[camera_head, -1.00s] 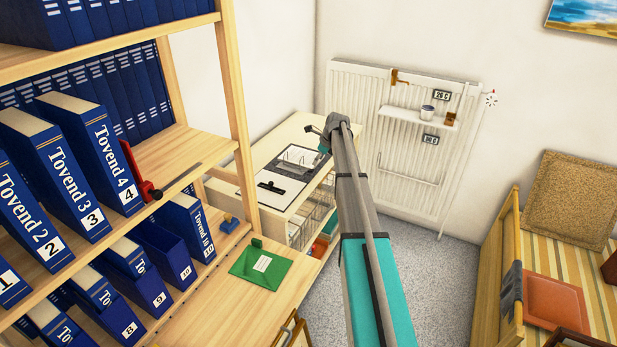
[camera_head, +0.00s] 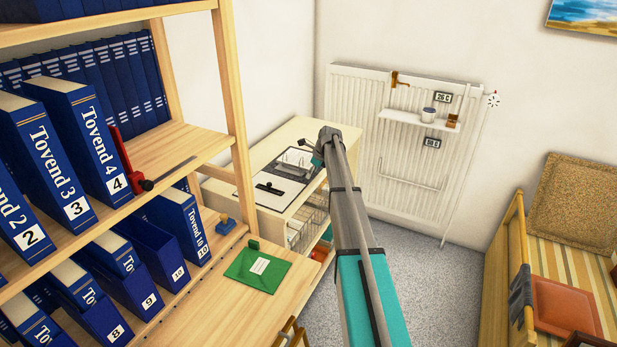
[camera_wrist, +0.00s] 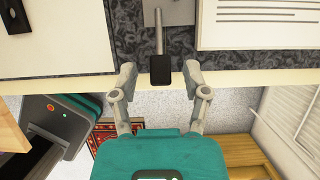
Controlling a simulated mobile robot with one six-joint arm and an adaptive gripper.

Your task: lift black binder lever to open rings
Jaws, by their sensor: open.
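The open binder (camera_head: 268,178) lies on top of the pale wooden cabinet, with a dark speckled inside and white paper. In the wrist view, the binder's speckled lining (camera_wrist: 222,59) is at the top. Its lever is a metal rod ending in a black tip (camera_wrist: 160,70), which reaches toward the cabinet edge. My gripper (camera_wrist: 160,76) is open, with one finger on each side of the black tip. There is a visible gap between the tip and each finger. In the head view my gripper (camera_head: 314,153) is at the binder's right side, partly hidden by my arm.
The cabinet's front edge (camera_wrist: 240,79) runs just under the fingers. A tall shelf (camera_head: 185,150) with several blue binders stands at left. A white radiator (camera_head: 370,110) is on the wall behind. Speckled floor (camera_head: 315,290) is free in front of the cabinet.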

